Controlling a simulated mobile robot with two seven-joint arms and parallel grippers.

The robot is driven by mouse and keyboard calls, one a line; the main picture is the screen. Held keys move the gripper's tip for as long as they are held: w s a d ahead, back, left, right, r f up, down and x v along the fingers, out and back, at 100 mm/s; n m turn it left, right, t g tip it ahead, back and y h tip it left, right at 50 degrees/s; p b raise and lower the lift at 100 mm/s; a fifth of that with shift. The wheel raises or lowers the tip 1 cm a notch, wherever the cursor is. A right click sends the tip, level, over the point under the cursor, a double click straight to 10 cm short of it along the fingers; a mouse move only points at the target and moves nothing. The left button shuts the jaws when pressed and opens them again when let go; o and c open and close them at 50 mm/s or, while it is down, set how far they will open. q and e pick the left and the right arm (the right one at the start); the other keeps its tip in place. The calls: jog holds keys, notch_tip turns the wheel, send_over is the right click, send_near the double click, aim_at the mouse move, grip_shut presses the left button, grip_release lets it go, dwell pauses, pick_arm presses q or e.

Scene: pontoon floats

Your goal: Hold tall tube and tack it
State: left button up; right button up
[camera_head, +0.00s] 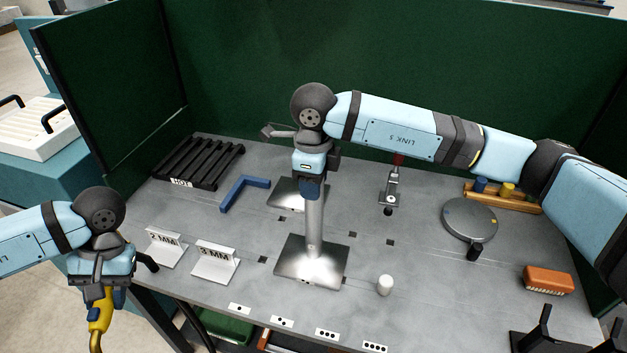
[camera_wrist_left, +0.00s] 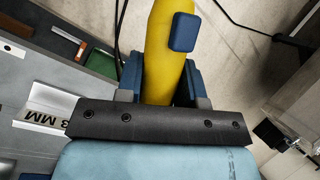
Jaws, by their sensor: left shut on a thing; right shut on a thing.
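The tall grey tube (camera_head: 314,228) stands upright on a square metal plate (camera_head: 295,265) in the middle of the table. My right gripper (camera_head: 311,190) reaches down from above and is shut on the tube's top end, which its fingers hide. My left gripper (camera_head: 101,295) is off the table's front left side, shut on the yellow torch (camera_head: 100,318). The torch also shows in the left wrist view (camera_wrist_left: 160,45), between the blue fingers, with a blue button on it. The torch is well apart from the tube; its tip is not clearly visible.
A second metal plate (camera_head: 287,196) lies behind the tube. "2 MM" (camera_head: 164,247) and "3 MM" (camera_head: 215,262) stands, a blue angle (camera_head: 243,190) and a black "HOT" rack (camera_head: 200,162) are left. A white cylinder (camera_head: 385,285), clamp (camera_head: 391,185) and round disc (camera_head: 470,218) are right.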

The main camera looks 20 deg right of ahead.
pick_arm(q)
jog(key=shift+d, duration=0.1)
dwell(0.5)
jog(key=w+d+n+t+h, duration=0.1)
jog(key=d+n+t+h, duration=0.6)
jog(key=d, duration=1.6)
jog(key=shift+n+t+h, duration=0.3)
jog(key=shift+n+t, duration=0.7)
jog(key=shift+n, duration=1.3)
jog(key=shift+w+r+x, duration=0.1)
jog(key=shift+w+x, duration=0.1)
jog(key=shift+x, duration=0.75)
jog(key=shift+w+r+x, duration=0.15)
jog(key=shift+w+x, duration=0.05)
jog(key=shift+x, duration=0.75)
jog(key=shift+w+r+x, duration=0.1)
jog(key=shift+w+x, duration=0.1)
jog(key=shift+x, duration=0.7)
jog(key=shift+w+d+f, duration=0.35)
jog(key=shift+d+f, duration=0.05)
jog(key=shift+s+r, duration=0.15)
jog(key=shift+r, duration=0.05)
jog(key=shift+s+a+r, duration=0.6)
jog(key=shift+s+r, duration=0.25)
jog(key=shift+r, duration=0.1)
jog(key=shift+s+a+r, duration=0.55)
jog(key=shift+s+r, duration=0.25)
jog(key=shift+r, duration=0.2)
